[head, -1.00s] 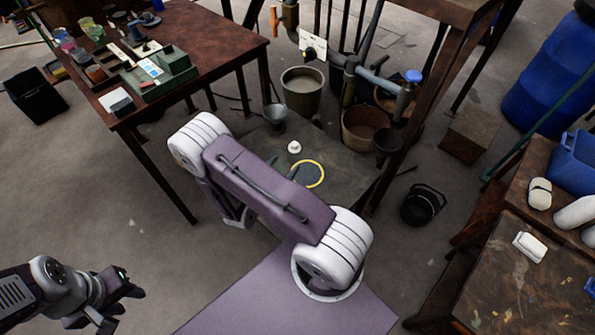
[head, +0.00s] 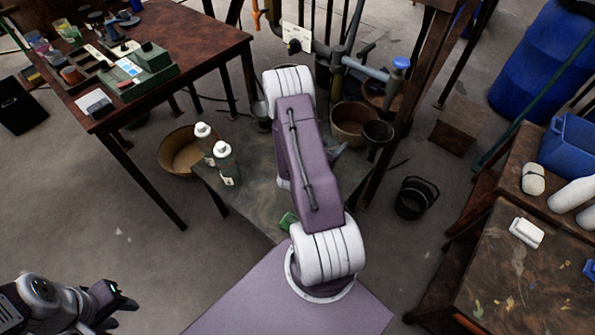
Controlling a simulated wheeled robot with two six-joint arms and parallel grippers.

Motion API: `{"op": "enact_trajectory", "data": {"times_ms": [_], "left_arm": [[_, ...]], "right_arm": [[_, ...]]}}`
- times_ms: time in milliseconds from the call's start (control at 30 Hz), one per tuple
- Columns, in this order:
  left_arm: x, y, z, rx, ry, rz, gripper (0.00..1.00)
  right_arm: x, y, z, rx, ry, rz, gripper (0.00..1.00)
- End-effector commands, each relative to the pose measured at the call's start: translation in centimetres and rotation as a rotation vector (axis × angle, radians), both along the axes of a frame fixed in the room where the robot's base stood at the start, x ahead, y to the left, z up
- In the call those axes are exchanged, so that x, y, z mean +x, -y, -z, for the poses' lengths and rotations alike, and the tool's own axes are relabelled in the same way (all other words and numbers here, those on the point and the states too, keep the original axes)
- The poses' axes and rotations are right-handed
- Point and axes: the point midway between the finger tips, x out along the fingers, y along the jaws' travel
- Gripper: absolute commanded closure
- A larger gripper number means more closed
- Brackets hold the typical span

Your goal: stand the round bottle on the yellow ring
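Two bottles with white caps stand side by side on the dark low table (head: 255,195), left of my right arm: a rear one (head: 205,143) and a front one (head: 226,165). I cannot tell which is the round bottle, or whether either is. The yellow ring is not visible; my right arm covers the part of the table where it showed earlier. My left gripper (head: 125,308) is at the lower left, over the floor, far from the bottles. Its fingers look spread and empty. My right gripper does not show; the raised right arm hides whatever is behind it.
A brown bowl (head: 174,158) is left of the bottles. Buckets (head: 351,122) and pipes stand behind the low table, and a black bucket (head: 415,197) is on the floor at right. A wooden table (head: 180,35) is at left, a stained workbench (head: 510,285) at right.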

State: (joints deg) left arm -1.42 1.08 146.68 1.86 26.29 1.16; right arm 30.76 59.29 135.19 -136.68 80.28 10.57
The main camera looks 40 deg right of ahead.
Motion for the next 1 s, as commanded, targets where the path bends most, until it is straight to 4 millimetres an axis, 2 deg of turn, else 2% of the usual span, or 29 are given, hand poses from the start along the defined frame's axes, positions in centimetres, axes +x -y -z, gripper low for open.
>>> {"op": "enact_trajectory", "data": {"times_ms": [133, 400, 500, 600, 767, 1000], "left_arm": [[0.0, 0.0, 0.7, 0.0, 0.0, 0.0, 0.64], [0.0, 0.0, 2.8, 0.0, 0.0, 0.0, 0.64], [0.0, 0.0, 3.2, 0.0, 0.0, 0.0, 0.64], [0.0, 0.0, 3.3, 0.0, 0.0, 0.0, 0.64], [0.0, 0.0, 3.4, 0.0, 0.0, 0.0, 0.64], [0.0, 0.0, 5.1, 0.0, 0.0, 0.0, 0.64]], "right_arm": [[2.0, -0.3, 1.2, -0.003, 0.004, -0.005, 0.99], [9.1, -1.5, 5.7, -0.003, 0.006, -0.005, 0.99], [10.7, -1.8, 6.7, -0.002, 0.004, -0.003, 0.99], [11.5, -1.9, 7.0, -0.001, 0.003, -0.001, 0.99], [11.7, -1.9, 7.3, -0.001, 0.0, -0.002, 0.99], [11.6, -1.9, 11.1, -0.001, 0.001, -0.001, 0.99]]}}
